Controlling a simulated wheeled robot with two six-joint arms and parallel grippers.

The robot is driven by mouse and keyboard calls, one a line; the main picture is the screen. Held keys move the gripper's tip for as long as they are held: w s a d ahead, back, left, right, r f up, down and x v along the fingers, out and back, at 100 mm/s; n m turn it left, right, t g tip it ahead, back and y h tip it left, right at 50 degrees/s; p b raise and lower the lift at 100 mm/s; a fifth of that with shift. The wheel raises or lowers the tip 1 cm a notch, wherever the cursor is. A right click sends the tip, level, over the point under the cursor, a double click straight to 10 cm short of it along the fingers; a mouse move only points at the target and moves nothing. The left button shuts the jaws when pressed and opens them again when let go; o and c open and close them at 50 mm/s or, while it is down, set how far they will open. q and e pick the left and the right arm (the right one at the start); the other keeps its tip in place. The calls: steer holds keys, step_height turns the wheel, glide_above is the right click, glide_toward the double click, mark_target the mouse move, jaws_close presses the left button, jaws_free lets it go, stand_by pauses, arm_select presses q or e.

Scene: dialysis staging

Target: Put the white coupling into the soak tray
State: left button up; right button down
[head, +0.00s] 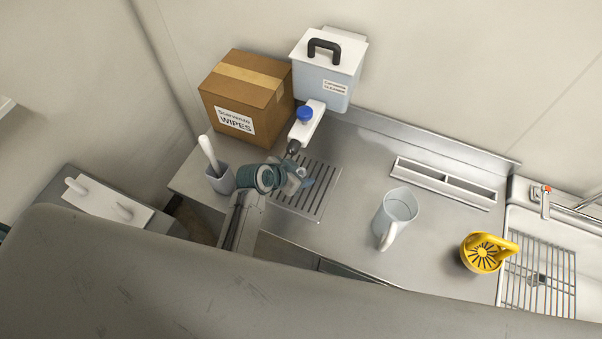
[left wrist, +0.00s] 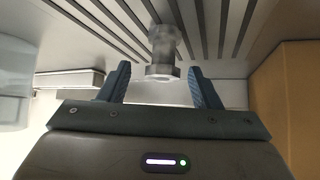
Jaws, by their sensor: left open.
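In the head view the coupling (head: 300,172) is small and partly hidden by my gripper. My left gripper (head: 300,175) is open over the grate. A long steel tray with two compartments (head: 440,196), which looks like the soak tray, lies at the back right of the counter. My right gripper is not in view.
A grey cup with a white-handled tool (head: 220,180) stands left of my gripper. Behind are a wipes box (head: 240,90) and a dispenser (head: 325,75) with a blue-capped spout. A clear jug (head: 396,212) stands before the tray; a yellow item (head: 483,252) is near the sink.

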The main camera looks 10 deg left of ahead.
mark_target(301, 172)
arm_select(q)
steer(key=p+x, duration=0.1)
steer(key=x, duration=0.1)
steer(key=shift+w+f, duration=0.2)
steer(key=shift+w, duration=0.1)
steer(key=shift+w+d+f, duration=0.1)
steer(key=shift+f, duration=0.05)
steer(key=c, duration=1)
steer(key=shift+c, duration=0.6)
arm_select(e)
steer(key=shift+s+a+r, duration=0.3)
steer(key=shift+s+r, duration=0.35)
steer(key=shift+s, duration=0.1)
